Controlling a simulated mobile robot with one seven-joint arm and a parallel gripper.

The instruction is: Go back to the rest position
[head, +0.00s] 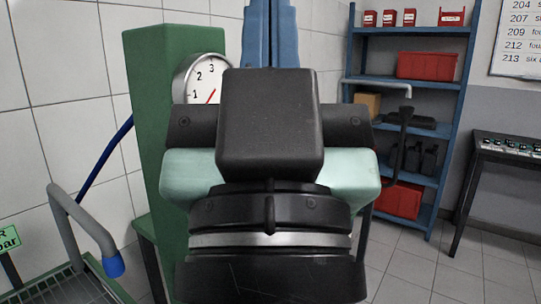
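The end of my arm with my gripper (268,180) fills the middle of the head view, close to the camera. I see a black block, a dark crossbar with bolts, a pale green body and a black wrist with a silver ring. The fingertips are hidden, so I cannot tell whether the gripper is open or shut, or whether it holds anything. No task object is named.
A green post (150,120) with a round dial gauge (203,80) stands just left of my arm. A blue upright (270,35) rises behind it. A grey bent pipe (82,222) is lower left. A blue shelf (440,190) and a dark table (503,147) stand right; floor there is clear.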

